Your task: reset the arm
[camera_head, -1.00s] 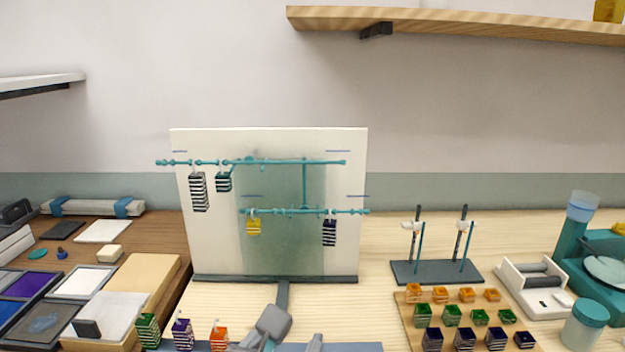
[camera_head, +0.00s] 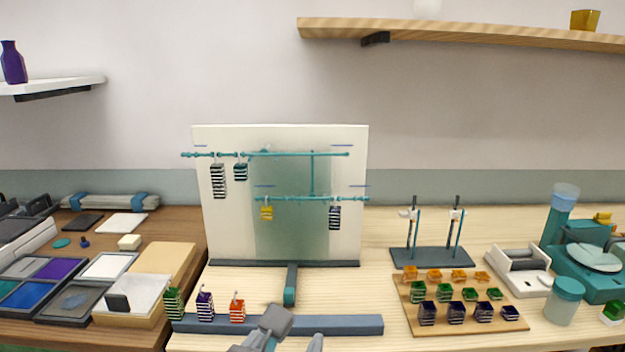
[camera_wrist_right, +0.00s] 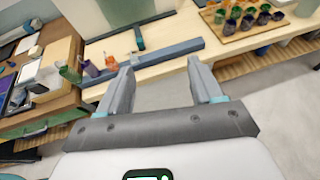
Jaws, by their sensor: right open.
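My right gripper (camera_head: 290,338) shows at the bottom middle of the head view, in front of the blue-grey bar at the bench's front edge. In the right wrist view my right gripper (camera_wrist_right: 162,75) has its two fingers wide apart with nothing between them. The blue-grey bar (camera_wrist_right: 175,55) and the floor lie beyond the fingertips. My left gripper is in neither view now.
A white panel (camera_head: 225,225) with teal rods and small hanging blocks stands behind. Green, purple and orange striped pieces (camera_head: 237,311) stand on the bar's left end (camera_head: 340,325). A wooden board of coloured cubes (camera_head: 408,318) is at right. Trays (camera_head: 45,318) are at left.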

